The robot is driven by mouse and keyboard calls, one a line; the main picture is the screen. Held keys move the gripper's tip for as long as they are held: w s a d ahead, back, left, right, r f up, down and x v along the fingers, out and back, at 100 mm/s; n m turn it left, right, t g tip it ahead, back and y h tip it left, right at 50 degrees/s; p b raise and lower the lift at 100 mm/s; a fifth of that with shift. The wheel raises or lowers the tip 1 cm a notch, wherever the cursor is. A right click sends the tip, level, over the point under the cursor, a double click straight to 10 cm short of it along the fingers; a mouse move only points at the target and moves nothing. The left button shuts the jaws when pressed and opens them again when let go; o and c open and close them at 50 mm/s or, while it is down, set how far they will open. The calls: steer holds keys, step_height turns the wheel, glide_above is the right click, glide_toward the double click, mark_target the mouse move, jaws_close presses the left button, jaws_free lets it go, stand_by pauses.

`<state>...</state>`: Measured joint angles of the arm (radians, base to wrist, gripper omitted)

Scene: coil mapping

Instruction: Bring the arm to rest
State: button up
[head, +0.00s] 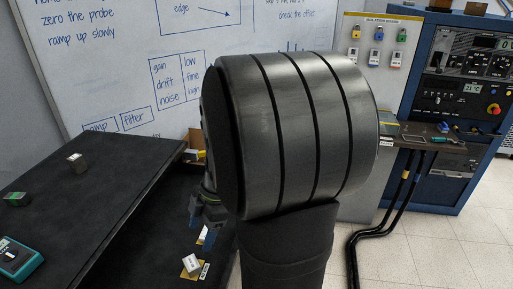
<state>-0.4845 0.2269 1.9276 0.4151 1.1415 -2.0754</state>
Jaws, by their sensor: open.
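My gripper (202,224) shows small in the head view, left of the middle, with its fingers pointing down. It is open, and I see nothing held between the fingers. It hangs above a dark surface, over and a little right of a small pale block (191,262). That block sits on a yellow-marked card and appears apart from the fingers. Most of my arm and part of the gripper are hidden behind a large close dark shape in the middle of the view.
A dark bench (110,200) at left carries a grey block (76,162), a green block (17,199) and a teal meter (18,259). A whiteboard (110,70) stands behind. At right are a lock board (375,75), a blue instrument rack (420,95) and black cables (354,255).

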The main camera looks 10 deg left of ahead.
mark_target(192, 262)
steer(key=x, duration=1.1)
steer(key=shift+d+r, duration=0.1)
steer(key=shift+r, duration=0.9)
steer(key=shift+w+r, duration=0.1)
steer(key=shift+r, duration=0.3)
steer(key=shift+f, duration=0.1)
